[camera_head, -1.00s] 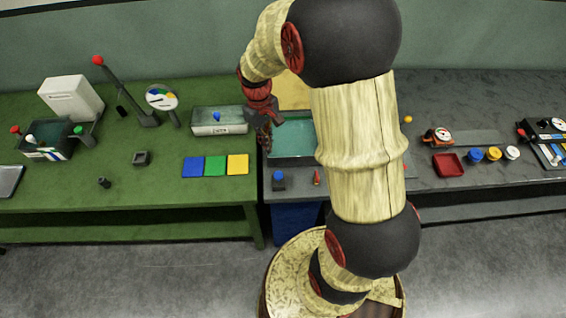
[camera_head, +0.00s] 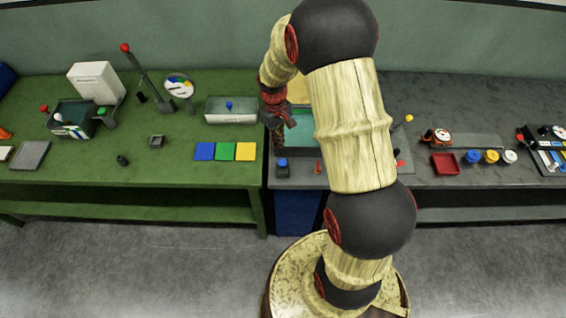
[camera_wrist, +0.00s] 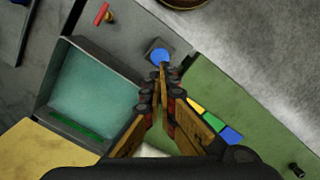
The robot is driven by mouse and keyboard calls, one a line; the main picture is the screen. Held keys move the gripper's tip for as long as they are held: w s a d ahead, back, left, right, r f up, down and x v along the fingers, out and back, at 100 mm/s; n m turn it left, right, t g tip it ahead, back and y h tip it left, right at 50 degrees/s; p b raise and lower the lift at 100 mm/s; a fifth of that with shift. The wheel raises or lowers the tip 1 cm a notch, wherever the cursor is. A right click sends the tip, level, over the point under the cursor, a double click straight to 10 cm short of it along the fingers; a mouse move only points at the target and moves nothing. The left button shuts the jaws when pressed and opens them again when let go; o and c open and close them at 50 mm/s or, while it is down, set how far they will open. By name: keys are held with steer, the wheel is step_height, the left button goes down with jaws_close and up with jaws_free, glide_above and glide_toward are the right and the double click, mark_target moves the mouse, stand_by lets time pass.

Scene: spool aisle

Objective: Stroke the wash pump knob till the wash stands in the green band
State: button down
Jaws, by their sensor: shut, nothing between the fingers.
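The blue knob (camera_head: 282,162) sits on a small dark block at the front of the grey bench, and it also shows in the wrist view (camera_wrist: 160,56). The wash basin (camera_wrist: 57,75) holds teal liquid, with a dark green strip (camera_wrist: 85,126) along one inner wall. In the head view the basin (camera_head: 302,128) is partly hidden by my arm. My gripper (camera_wrist: 162,69) is shut and empty, with its fingertips overlapping the knob's lower edge in the wrist view. I cannot tell whether they touch it.
A small red-topped piece (camera_wrist: 103,14) stands beside the knob block. Blue, green and yellow tiles (camera_head: 225,151) lie on the green bench to the left, near a pale tray (camera_head: 231,112). A red tray (camera_head: 445,163) and several coloured pots stand to the right.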

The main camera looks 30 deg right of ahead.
mark_target(281, 161)
steer(key=shift+s+f+b, duration=0.2)
steer(key=shift+f+b, duration=1.05)
steer(key=shift+f, duration=0.5)
steer(key=shift+s+f+b, duration=0.15)
steer(key=shift+f+b, duration=1.05)
steer(key=shift+f, duration=0.5)
